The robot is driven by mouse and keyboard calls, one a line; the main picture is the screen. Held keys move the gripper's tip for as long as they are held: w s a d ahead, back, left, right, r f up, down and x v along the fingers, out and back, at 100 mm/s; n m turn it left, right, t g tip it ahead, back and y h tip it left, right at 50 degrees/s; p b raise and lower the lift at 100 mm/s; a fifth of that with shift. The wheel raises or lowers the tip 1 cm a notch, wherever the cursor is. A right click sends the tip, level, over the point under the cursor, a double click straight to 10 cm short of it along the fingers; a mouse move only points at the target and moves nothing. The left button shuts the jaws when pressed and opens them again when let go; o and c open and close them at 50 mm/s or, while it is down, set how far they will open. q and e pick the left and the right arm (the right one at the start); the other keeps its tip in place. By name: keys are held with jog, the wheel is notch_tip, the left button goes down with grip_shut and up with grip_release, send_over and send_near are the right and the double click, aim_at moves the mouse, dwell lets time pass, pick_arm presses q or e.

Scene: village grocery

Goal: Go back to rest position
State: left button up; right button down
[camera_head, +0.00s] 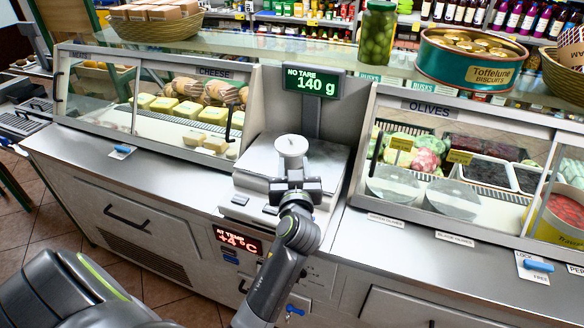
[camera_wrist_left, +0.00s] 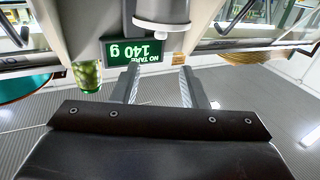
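My left gripper (camera_head: 297,184) is in front of the scale (camera_head: 258,162) on the counter. In the left wrist view, which looks upside down, its two fingers (camera_wrist_left: 157,82) stand apart with nothing between them. The green scale display (camera_head: 312,82) reads "NO TARE 140 g". My right gripper is not in view.
A glass cheese case (camera_head: 213,72) stands left of the scale and an olives case (camera_head: 430,106) stands right. A pickle jar (camera_head: 377,32), a Toffelune biscuit tin (camera_head: 472,65) and a basket (camera_head: 155,27) sit on top. The counter (camera_head: 175,172) front left is mostly clear.

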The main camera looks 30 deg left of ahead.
pick_arm(q)
jog(key=s+a+f+g, duration=0.1)
jog(key=f, duration=0.1)
jog(key=s+a+f+g, duration=0.1)
jog(key=s+f, duration=0.1)
jog(key=s+a+f, duration=0.1)
jog(key=s+f, duration=0.1)
jog(key=shift+f+g+h, duration=0.1)
jog(key=shift+g+h, duration=0.3)
jog(key=s+d+f+m+g+h, duration=0.1)
jog(key=s+f+m+g+h, duration=0.2)
jog(key=s, duration=0.6)
jog(key=s+d+f+m+g+h, duration=0.1)
jog(key=s+f+g+h, duration=0.15)
jog(key=s+f, duration=0.45)
jog(key=s+d+f+m+g+h, duration=0.2)
jog(key=s+f+g, duration=0.1)
jog(key=s, duration=0.8)
notch_tip(320, 180, down, 25)
jog(key=a+g, duration=0.1)
jog(key=a, duration=0.1)
jog(key=s+d+f+g, duration=0.1)
jog(key=s+f, duration=1.4)
jog(key=shift+d+h, duration=0.15)
jog(key=shift+h, duration=0.2)
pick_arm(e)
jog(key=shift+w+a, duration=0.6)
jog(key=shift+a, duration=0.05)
